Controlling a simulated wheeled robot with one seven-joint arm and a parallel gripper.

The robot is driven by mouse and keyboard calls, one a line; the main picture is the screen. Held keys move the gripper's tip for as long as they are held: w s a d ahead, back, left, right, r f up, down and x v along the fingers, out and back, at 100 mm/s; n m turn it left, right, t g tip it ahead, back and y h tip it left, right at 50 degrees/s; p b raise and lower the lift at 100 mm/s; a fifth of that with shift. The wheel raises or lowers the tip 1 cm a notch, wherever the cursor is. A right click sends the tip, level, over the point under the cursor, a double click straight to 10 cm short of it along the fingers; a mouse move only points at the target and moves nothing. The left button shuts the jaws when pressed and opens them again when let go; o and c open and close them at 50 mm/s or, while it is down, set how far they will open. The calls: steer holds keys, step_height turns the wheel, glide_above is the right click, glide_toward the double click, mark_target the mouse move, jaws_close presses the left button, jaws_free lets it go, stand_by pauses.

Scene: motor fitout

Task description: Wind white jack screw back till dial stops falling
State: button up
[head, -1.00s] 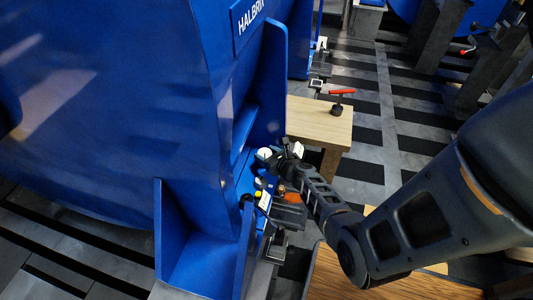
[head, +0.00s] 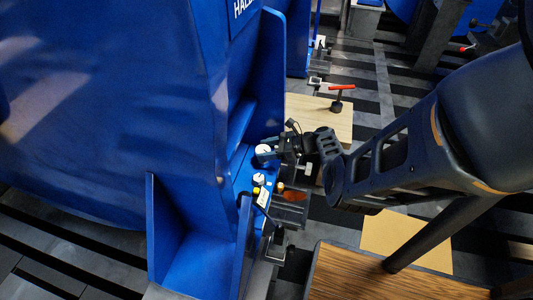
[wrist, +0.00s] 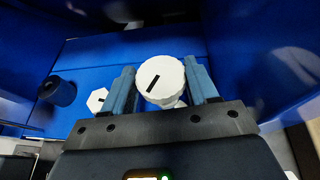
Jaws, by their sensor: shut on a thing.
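A round white knob (wrist: 160,80) with a ridged rim and a black line across its face sits between my fingers in the wrist view; I take it as the jack screw's head. My gripper (wrist: 162,86) is shut on it, one blue finger on each side. In the head view the white knob (head: 263,149) shows at the tip of my gripper (head: 273,151), on the blue machine foot. The black line leans, its upper end to the right. A dial I can read is not clear in either view.
A smaller white hexagonal head (wrist: 98,100), also black-marked, stands left of the knob, with a black post (wrist: 58,91) beyond it. Tall blue walls (head: 262,80) rise close by. A wooden block (head: 318,118) bears a red-handled tool (head: 340,90). A wooden top (head: 375,280) lies in front.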

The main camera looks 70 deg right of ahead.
steer(key=shift+w+n+y, duration=0.1)
steer(key=shift+n+y, duration=0.4)
steer(key=o, duration=1.1)
steer(key=shift+c, duration=0.2)
steer(key=p+v, duration=0.1)
steer(key=v, duration=0.7)
steer(key=shift+w+a, duration=0.1)
